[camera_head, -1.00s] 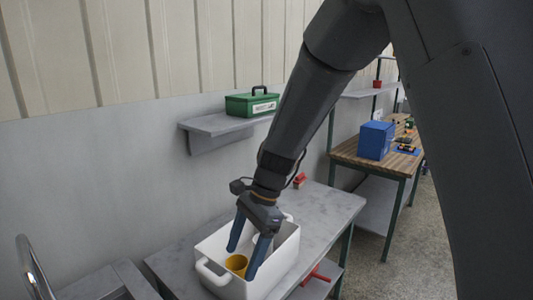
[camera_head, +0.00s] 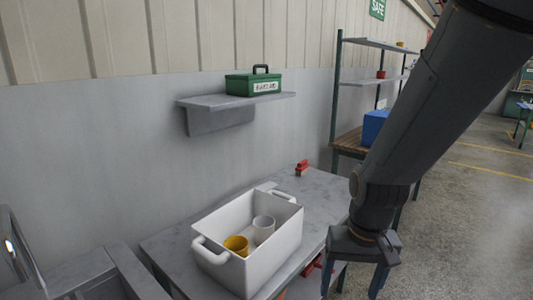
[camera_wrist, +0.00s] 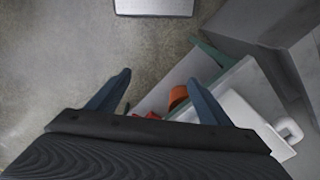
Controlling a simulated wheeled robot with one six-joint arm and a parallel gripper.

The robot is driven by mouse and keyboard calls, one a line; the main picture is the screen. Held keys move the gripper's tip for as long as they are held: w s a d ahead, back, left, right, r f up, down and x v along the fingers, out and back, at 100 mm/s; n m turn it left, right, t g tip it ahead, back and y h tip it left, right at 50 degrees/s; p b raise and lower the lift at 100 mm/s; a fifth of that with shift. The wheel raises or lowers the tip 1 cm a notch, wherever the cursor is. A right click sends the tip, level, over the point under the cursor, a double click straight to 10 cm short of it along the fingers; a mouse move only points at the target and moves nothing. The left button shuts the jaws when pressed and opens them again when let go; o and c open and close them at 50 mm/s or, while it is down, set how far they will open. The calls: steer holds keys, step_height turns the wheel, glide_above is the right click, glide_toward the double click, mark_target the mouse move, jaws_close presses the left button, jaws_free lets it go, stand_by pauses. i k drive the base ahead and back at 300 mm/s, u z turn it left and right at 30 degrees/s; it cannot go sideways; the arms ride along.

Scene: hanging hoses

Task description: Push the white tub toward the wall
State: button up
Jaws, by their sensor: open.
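The white tub (camera_head: 270,252) stands on the grey table in the head view, with a handle at each end. A yellow cup (camera_head: 237,245) and a white cup (camera_head: 263,228) are inside it. My gripper (camera_head: 352,282) is open and empty, to the right of the tub and apart from it, beyond the table's right edge. In the wrist view my two blue fingers (camera_wrist: 160,98) are spread wide. Part of the tub (camera_wrist: 243,113) shows at the right there, with one handle.
The grey table (camera_head: 325,190) stands by the wall (camera_head: 120,160), with a red object (camera_head: 302,168) at its back. A shelf (camera_head: 215,102) holds a green toolbox (camera_head: 253,84) above. A blue box (camera_head: 375,127) sits farther right. Open floor (camera_head: 460,230) lies at the right.

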mark_target(244, 278)
steer(key=z, duration=1.45)
steer(key=i, duration=0.5)
steer(key=u, duration=3.05)
